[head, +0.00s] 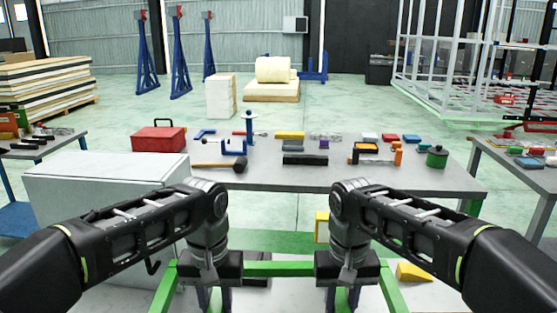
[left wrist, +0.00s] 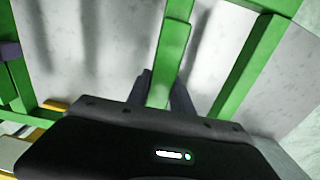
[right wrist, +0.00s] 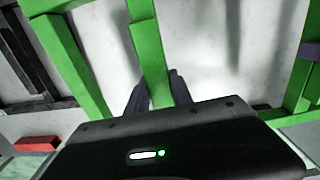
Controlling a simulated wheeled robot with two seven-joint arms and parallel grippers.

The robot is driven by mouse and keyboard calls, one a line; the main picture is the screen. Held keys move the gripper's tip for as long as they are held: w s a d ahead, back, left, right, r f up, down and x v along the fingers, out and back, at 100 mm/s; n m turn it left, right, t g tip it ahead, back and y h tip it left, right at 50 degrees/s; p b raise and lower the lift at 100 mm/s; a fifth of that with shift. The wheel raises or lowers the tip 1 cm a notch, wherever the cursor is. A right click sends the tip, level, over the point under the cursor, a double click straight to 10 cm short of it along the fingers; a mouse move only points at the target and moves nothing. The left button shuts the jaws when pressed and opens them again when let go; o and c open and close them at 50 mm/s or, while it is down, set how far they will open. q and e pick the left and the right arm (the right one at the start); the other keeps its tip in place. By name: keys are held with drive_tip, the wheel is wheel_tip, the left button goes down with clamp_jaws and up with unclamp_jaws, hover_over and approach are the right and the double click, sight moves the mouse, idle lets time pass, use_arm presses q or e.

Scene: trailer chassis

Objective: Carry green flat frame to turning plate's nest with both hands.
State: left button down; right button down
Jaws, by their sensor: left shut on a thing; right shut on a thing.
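The green flat frame (head: 278,268) is low in front of me in the head view, with a crossbar and two side bars spreading toward me. My left gripper (head: 215,298) is shut on one of its bars, left of the middle. My right gripper (head: 343,298) is shut on another bar, right of the middle. The left wrist view shows a green bar (left wrist: 173,60) between the dark fingers, and the right wrist view shows another (right wrist: 148,50). The frame is over a pale surface; the gap is unclear. I cannot make out the turning plate's nest.
A grey table (head: 300,178) ahead holds a red toolbox (head: 158,138), a mallet (head: 222,165), a green pot (head: 437,157) and several parts. A pale box-like cabinet (head: 95,190) stands at left. A yellow wedge (head: 412,272) lies near my right arm. Side tables stand at both edges.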

idle(0.5)
